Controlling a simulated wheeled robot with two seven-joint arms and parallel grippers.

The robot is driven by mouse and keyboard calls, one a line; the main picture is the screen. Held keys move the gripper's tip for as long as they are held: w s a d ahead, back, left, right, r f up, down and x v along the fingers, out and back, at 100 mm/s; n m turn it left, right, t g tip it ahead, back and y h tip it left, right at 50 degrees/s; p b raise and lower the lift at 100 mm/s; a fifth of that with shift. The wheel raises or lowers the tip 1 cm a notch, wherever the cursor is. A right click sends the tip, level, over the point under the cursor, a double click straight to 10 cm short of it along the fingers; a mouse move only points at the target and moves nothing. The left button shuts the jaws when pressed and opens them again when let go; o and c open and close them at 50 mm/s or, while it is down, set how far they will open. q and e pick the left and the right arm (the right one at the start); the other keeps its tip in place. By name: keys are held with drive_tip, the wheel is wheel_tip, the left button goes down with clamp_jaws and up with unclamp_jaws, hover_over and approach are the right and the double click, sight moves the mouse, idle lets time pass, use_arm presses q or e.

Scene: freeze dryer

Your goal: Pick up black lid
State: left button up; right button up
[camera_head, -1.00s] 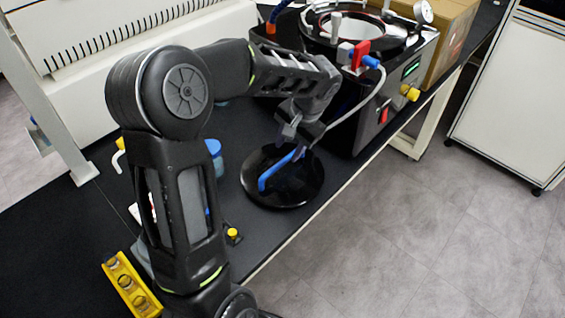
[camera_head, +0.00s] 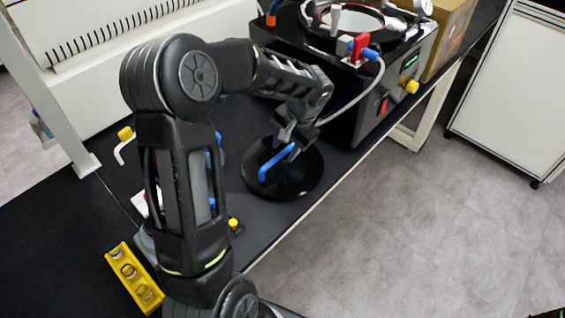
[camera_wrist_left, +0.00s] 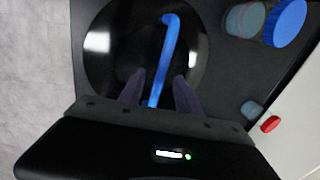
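The black lid (camera_head: 300,185) is a round glossy disc lying on the dark bench top near its front edge. It has a blue bar handle (camera_head: 270,168). My left gripper (camera_head: 288,146) is over the lid, at the far end of the handle. In the left wrist view the lid (camera_wrist_left: 110,60) fills the upper left, and the handle (camera_wrist_left: 168,55) runs down between my two spread fingers (camera_wrist_left: 158,95). The fingers look apart, one on each side of the handle; contact cannot be told. My right gripper is not in view.
A black freeze dryer (camera_head: 365,100) with a clear-topped chamber, red valve and hose stands just behind the lid. Open floor lies to the right.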

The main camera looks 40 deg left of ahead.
sight(283, 152)
use_arm(q)
drive_tip(key=x, duration=0.3)
drive_tip(key=shift+f, duration=0.2)
drive_tip(key=shift+c, duration=0.4)
clamp_jaws()
drive_tip(key=shift+r, duration=0.1)
idle(1.1)
